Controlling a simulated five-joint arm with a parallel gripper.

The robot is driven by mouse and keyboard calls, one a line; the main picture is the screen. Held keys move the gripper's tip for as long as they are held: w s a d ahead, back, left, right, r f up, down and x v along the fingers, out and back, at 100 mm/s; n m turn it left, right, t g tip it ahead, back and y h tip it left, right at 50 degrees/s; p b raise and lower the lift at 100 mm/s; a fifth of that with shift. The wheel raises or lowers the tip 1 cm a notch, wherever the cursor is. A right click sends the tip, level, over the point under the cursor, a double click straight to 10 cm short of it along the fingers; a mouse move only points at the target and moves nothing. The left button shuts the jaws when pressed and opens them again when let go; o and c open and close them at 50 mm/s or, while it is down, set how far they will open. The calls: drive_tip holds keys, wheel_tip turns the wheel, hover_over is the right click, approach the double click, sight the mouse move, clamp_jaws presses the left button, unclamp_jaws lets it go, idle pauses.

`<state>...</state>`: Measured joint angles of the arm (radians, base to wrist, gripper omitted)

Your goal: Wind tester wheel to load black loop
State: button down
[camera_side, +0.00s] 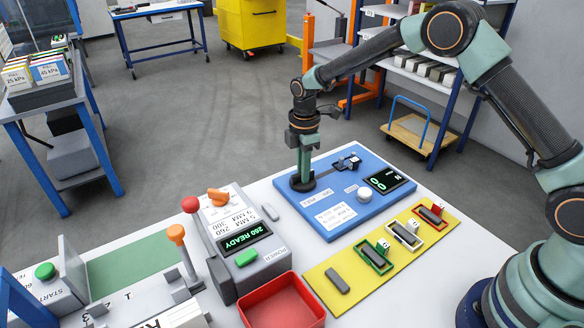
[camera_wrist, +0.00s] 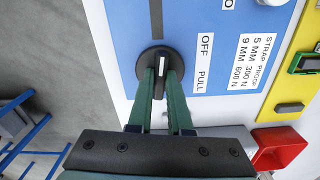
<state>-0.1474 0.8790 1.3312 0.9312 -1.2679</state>
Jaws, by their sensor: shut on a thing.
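The blue tester board (camera_side: 330,213) lies on the white table. Its round black wheel (camera_side: 301,184) stands at the board's left end, under my gripper (camera_side: 303,176). In the wrist view the wheel (camera_wrist: 146,66) has a raised bar with a white mark, and my gripper's (camera_wrist: 161,88) green fingers are shut on that bar. "OFF" and "PULL" are printed beside it. A dark strip (camera_wrist: 156,18) runs from the wheel along the board towards a small dark fixture (camera_side: 348,163); I cannot tell whether it is the loop or a slot. The tester display (camera_side: 384,180) shows green digits, too small to read surely.
A yellow board (camera_side: 318,273) in front carries several dark pieces, some in green, white and red frames. A white knob (camera_side: 365,194) stands on the tester. A grey unit reading "260 READY" (camera_side: 246,241), levers and a red bin (camera_side: 283,306) stand left and front.

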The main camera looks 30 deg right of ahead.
drive_tip(key=m, duration=1.3)
drive_tip(key=shift+m, duration=1.9)
drive_tip(key=shift+r, duration=0.1)
drive_tip(key=c, duration=0.8)
unclamp_jaws()
drive_tip(key=shift+c, duration=0.2)
